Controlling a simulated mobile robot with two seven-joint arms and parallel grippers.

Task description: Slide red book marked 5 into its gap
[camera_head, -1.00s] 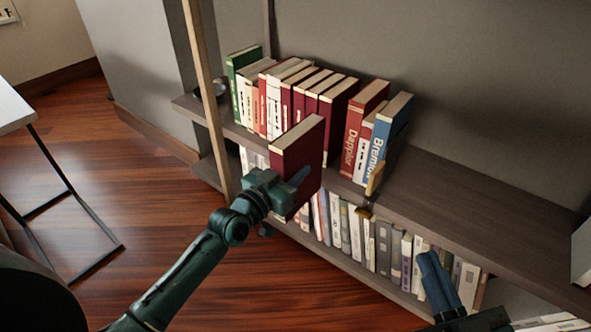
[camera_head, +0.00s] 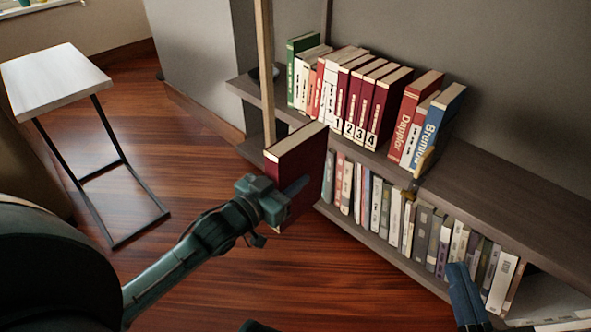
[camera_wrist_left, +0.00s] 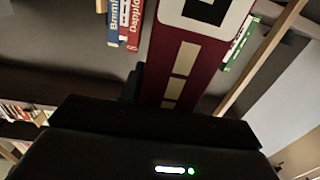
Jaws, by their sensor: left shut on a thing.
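The dark red book (camera_head: 297,172) is upright in my left gripper (camera_head: 289,200), which is shut on it in front of the shelf, apart from the row. In the left wrist view the held book's red spine (camera_wrist_left: 183,62) carries a white label, cut off by the top edge, so its number is not readable. On the upper shelf, red books marked 1 to 4 stand together. A narrow gap separates book 4 (camera_head: 388,105) from the red Dapplor book (camera_head: 411,120).
A wooden post (camera_head: 265,70) stands at the shelf's left end. A gold bookend (camera_head: 424,162) is beside the blue book (camera_head: 438,125). The upper shelf (camera_head: 500,200) is bare to the right. A white side table (camera_head: 55,78) stands left.

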